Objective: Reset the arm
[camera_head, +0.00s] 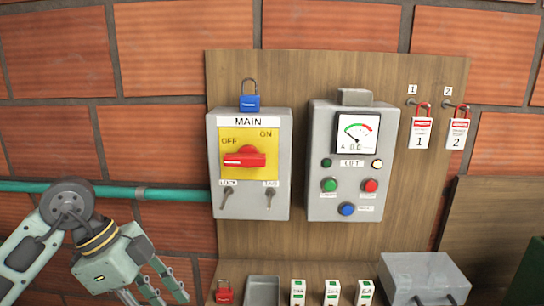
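My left arm comes in from the left edge. Its wrist is grey-green with a yellow ring, and its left gripper (154,296) points down toward the bottom edge. The fingers are spread apart with nothing seen between them; the lower finger is partly cut off by the frame. The gripper is in front of the brick wall, left of the red padlock (224,292) and below the MAIN switch box (249,207). It appears apart from both. My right arm and gripper are not in view.
The switch box has a red handle (245,157) pointing toward OFF, with a blue padlock (249,103) above. A LIFT control box (345,211), hanging tags (421,134), a grey tray (263,291), small labelled blocks (333,293) and a grey box (424,277) are right. A green pipe (170,193) crosses the wall.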

